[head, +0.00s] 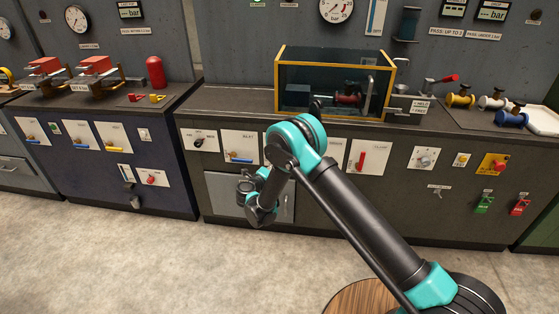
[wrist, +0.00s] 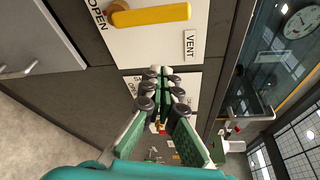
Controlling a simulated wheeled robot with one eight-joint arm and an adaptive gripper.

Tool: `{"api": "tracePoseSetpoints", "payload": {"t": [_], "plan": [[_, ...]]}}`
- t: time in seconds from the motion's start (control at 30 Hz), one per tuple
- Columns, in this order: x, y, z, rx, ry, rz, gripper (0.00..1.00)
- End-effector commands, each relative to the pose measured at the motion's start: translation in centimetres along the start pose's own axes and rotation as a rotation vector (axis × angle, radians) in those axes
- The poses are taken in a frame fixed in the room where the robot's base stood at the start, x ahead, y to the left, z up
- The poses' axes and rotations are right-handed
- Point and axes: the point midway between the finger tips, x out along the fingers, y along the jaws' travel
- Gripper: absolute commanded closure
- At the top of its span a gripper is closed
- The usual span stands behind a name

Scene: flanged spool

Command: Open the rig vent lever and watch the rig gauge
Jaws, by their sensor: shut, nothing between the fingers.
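My gripper (wrist: 160,78) is shut and empty, apart from the lever. In the head view my gripper (head: 247,187) hangs before the bench front, below the panel.
The rig box (head: 279,75) has a yellow frame and a red spool inside. Other panels line the bench, including a red lever (head: 362,158). Spare spools (head: 461,99) lie at right. A blue bench (head: 90,175) stands at left. The floor in front is clear.

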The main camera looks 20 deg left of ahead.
Motion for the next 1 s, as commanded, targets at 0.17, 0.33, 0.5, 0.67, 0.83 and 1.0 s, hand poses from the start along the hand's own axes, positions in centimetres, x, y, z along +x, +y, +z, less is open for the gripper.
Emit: {"api": "tracePoseSetpoints", "payload": {"t": [0.17, 0.33, 0.5, 0.67, 0.83, 1.0], "plan": [[-1.9, 0.2, -0.1, 0.000, 0.000, 0.000, 1.00], [-2.4, 0.3, -0.1, 0.000, 0.001, 0.000, 1.00], [-2.4, 0.3, -0.1, 0.000, 0.001, 0.000, 1.00], [-2.3, 0.3, -0.1, 0.000, 0.001, 0.000, 1.00], [-2.0, -0.4, 0.0, -0.004, -0.006, -0.007, 1.00], [0.6, -6.5, 1.0, -0.053, -0.083, -0.064, 1.00]]}}
